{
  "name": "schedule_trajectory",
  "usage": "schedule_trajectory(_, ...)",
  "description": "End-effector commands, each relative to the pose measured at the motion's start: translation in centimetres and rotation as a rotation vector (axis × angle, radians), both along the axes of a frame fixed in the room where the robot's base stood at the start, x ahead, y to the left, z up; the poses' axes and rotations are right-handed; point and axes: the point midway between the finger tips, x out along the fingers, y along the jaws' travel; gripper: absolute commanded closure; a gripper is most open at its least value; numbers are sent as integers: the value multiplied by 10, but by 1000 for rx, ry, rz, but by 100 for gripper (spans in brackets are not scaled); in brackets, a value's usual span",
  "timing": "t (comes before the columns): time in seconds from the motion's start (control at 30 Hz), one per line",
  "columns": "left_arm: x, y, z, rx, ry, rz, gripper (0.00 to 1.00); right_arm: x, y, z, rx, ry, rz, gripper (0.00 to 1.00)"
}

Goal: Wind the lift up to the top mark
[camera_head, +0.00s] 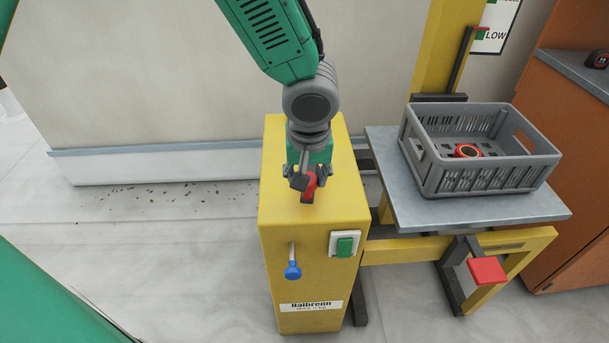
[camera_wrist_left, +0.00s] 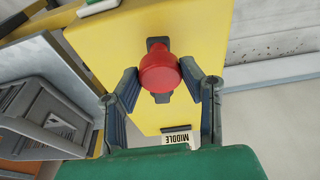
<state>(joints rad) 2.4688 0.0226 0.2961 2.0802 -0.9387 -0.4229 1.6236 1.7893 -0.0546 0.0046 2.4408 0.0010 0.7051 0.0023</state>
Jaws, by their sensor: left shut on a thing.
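The yellow lift housing (camera_head: 285,215) stands in the middle of the head view. My left gripper (camera_head: 306,180) is at its top, shut on a red knob (camera_head: 310,187). In the left wrist view the red knob (camera_wrist_left: 160,70) sits between the two fingers, over a dark slot in the yellow top. A "MIDDLE" label (camera_wrist_left: 176,138) shows there beside it. The grey lift platform (camera_head: 480,210) is to the right. The yellow mast (camera_head: 440,50) rises behind it, beside a mark board (camera_head: 495,30) reading "LOW"; its upper part is cut off. My right gripper is out of view.
A grey crate (camera_head: 425,165) with a red round thing (camera_head: 466,151) stands on the platform. The housing's front has a blue-knobbed lever (camera_head: 292,270) and a green switch (camera_head: 345,245). A red pedal (camera_head: 487,270) is low right. An orange cabinet (camera_head: 570,110) stands far right.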

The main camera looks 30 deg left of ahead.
Motion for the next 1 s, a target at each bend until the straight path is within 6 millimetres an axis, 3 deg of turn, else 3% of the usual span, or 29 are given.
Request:
schedule_trajectory(0.4, 10, -19, 0, -6, -4, -5, 99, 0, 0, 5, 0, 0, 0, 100)
schedule_trajectory(1.0, 19, -28, 1, -5, -7, -3, 99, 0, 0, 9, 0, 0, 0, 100)
